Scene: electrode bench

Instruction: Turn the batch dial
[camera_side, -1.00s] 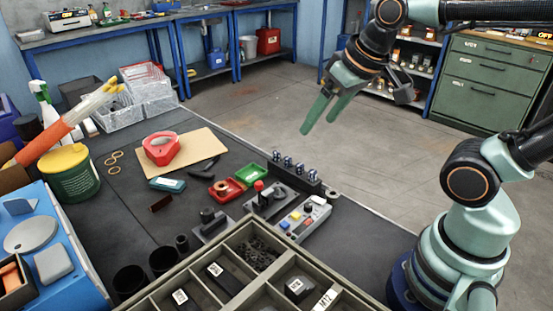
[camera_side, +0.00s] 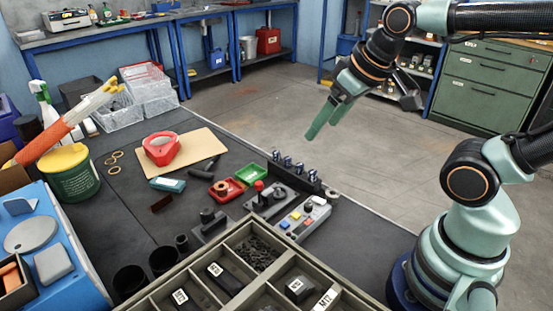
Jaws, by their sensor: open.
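My gripper (camera_side: 322,130), with two green fingers, hangs in the air above and behind the bench's far edge. It is open and empty, and its fingers point down and left. A black round knob on a dark grey plate (camera_side: 208,216) stands behind the compartment tray; it may be the batch dial, but no marking on it is readable. A red-knobbed lever unit (camera_side: 268,200) stands to its right. A grey button box (camera_side: 303,217) with coloured buttons lies further right. My gripper is well apart from all of these.
A compartment tray (camera_side: 237,237) fills the near bench. Two black cups (camera_side: 164,260) stand left of the tray. Air around my gripper is clear.

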